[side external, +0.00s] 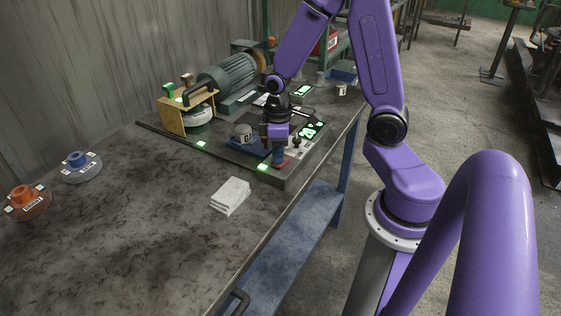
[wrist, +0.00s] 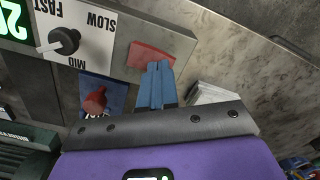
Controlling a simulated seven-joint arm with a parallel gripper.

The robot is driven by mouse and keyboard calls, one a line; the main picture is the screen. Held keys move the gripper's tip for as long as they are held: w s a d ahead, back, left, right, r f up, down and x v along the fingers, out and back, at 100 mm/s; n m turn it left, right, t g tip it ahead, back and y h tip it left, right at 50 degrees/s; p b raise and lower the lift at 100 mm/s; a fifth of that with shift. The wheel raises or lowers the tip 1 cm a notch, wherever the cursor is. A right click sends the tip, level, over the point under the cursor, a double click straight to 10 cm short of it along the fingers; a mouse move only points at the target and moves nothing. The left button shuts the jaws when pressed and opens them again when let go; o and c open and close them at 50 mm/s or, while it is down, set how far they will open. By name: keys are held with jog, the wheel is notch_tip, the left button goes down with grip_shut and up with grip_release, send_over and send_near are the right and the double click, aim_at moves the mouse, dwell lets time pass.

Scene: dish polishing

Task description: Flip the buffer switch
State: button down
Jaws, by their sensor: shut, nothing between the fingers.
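A red toggle (wrist: 95,101) stands on a blue plate (wrist: 88,86) in the wrist view, to the left of my fingers. A flat red piece (wrist: 150,54) lies at the panel edge; a bit of red (side external: 282,164) also shows by my fingertips in the side view. My gripper (wrist: 160,68) has its blue fingers shut and empty, pointing down with tips at or over the flat red piece; I cannot tell if they touch it. It is also low over the panel's near corner in the side view (side external: 278,163). The fingers do not overlap the toggle.
A dial (wrist: 64,41) marked SLOW, MID and FAST sits beside a green display (wrist: 14,20). A white stack (side external: 231,195) lies near the table's front edge. A motor (side external: 226,76) stands behind the panel. Orange (side external: 26,203) and blue (side external: 81,167) discs lie left; the table between is clear.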

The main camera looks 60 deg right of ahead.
jog(key=shift+f, duration=0.25)
jog(key=shift+r, duration=3.5)
jog(key=shift+a, duration=0.1)
jog(key=s+a+r+n, duration=0.2)
jog(key=s+a, duration=0.3)
jog(key=s, duration=0.3)
jog(key=s+a+r+n, duration=0.1)
jog(key=s+a+n, duration=0.3)
jog(key=s, duration=0.5)
jog(key=shift+a+r+n, duration=0.3)
jog(key=shift+a+r, duration=0.05)
jog(key=shift+a, duration=0.7)
